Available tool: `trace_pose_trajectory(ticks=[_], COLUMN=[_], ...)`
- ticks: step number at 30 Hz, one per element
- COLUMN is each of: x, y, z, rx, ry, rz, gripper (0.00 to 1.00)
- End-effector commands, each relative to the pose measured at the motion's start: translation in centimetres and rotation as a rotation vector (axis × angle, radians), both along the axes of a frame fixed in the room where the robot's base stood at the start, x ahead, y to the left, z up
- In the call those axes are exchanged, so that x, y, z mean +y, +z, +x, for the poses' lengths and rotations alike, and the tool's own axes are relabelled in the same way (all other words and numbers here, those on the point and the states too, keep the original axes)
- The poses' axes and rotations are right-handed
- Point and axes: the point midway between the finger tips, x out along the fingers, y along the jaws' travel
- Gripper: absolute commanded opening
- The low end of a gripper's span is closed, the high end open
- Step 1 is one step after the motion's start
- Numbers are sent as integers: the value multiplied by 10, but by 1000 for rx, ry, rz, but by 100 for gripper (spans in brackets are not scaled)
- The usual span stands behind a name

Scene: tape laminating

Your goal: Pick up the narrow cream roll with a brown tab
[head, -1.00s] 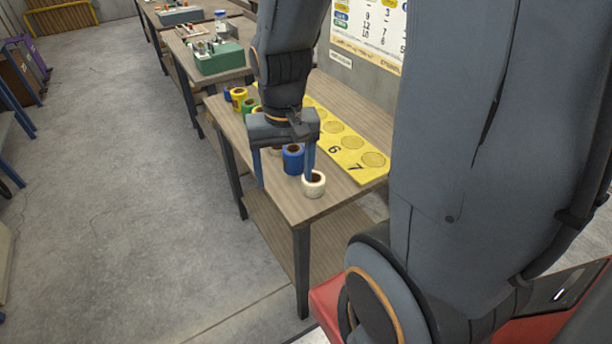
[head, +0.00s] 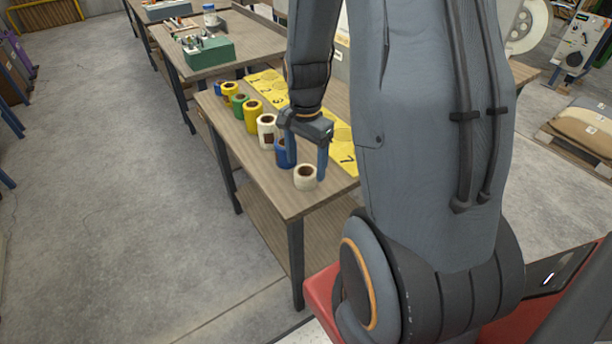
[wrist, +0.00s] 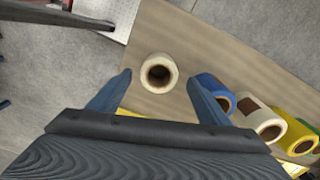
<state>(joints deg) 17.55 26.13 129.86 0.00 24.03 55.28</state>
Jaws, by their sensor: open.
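A cream roll with a brown patch on its side (head: 266,132) stands on the wooden table between a blue roll (head: 281,152) and a yellow roll. It shows at the right of the wrist view (wrist: 248,108). A plain cream roll (head: 306,181) stands nearest the table's near end, with no brown tab visible on it; in the wrist view (wrist: 160,88) it lies between and just beyond the fingertips. My gripper (head: 306,170) is open and empty, close to the blue and plain cream rolls. The wrist view shows both fingers apart (wrist: 160,77). Its exact height is unclear.
Yellow rolls (head: 253,110) and a green roll (head: 239,101) continue the row. A yellow numbered strip (head: 262,88) lies behind it, partly hidden by my arm. The table's front strip (head: 235,145) is bare. A green box (head: 208,52) stands on the table beyond.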

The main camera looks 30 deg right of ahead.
Motion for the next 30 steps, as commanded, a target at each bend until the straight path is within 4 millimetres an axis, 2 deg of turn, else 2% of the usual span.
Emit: trace_pose_trajectory(ticks=[7,17,25,30], x=[0,0,0,0], y=[-27,-31,-31,-31], z=[-3,-2,-2,-2], rx=[2,0,0,0], ry=[1,1,1,1], rz=[0,0,0,0], gripper=[71,71,26,26])
